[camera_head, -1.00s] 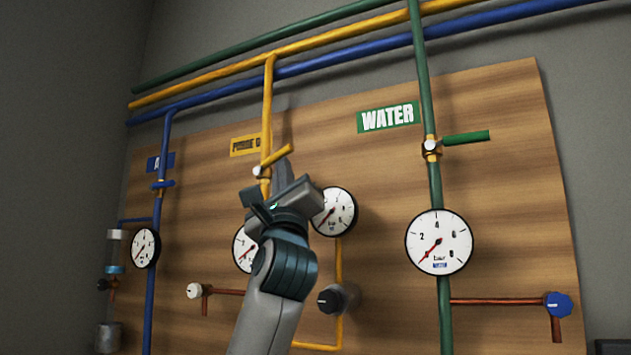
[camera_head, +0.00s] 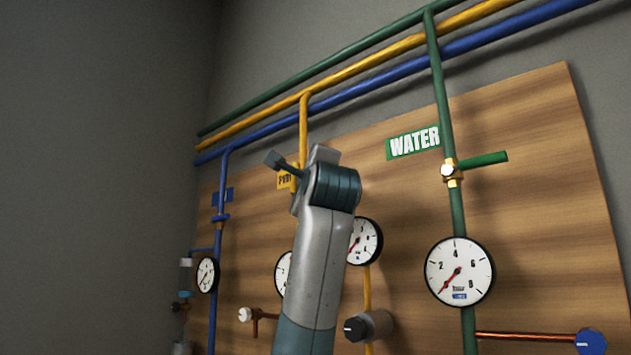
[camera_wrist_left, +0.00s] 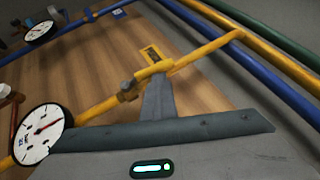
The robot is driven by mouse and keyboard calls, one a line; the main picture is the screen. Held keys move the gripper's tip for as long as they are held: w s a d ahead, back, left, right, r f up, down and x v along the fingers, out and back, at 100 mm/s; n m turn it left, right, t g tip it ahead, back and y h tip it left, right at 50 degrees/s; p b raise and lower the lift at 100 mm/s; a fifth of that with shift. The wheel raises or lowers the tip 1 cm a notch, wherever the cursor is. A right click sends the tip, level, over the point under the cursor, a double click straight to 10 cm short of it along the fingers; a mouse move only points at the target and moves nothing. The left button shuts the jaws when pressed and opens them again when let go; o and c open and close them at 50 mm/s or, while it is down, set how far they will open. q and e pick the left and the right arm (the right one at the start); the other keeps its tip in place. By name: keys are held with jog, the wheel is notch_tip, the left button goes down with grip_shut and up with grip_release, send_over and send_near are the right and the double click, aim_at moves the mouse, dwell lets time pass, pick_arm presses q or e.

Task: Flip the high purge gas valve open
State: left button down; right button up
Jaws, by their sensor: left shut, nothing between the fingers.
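The purge gas line is the yellow pipe (camera_head: 303,125) that drops from the overhead pipes. Its yellow label (camera_head: 286,181) is partly covered by my left arm in the head view. In the left wrist view the yellow pipe (camera_wrist_left: 205,48) runs diagonally, with a valve body (camera_wrist_left: 127,91) and a yellow handle (camera_wrist_left: 153,69) near the label. My left gripper (camera_wrist_left: 158,92) is shut and empty. Its fingertips are right at the handle, overlapping it in the picture; I cannot tell if they touch. In the head view my left gripper (camera_head: 322,155) hides the valve. My right gripper is not in view.
A green pipe with a green handle (camera_head: 484,160) and a gauge (camera_head: 460,271) stands to the right. A blue pipe (camera_head: 221,185) is on the left. A gauge (camera_head: 364,241) and black knob (camera_head: 355,328) sit beside my arm. Bare wooden board (camera_head: 530,130) is at the right.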

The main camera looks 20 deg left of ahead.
pick_arm(q)
jog(key=shift+w+a+r+n+g, duration=0.1)
jog(key=shift+a+r+n+g, duration=0.15)
jog(key=shift+r+n+g, duration=0.35)
dwell(0.3)
jog(key=shift+w, duration=0.1)
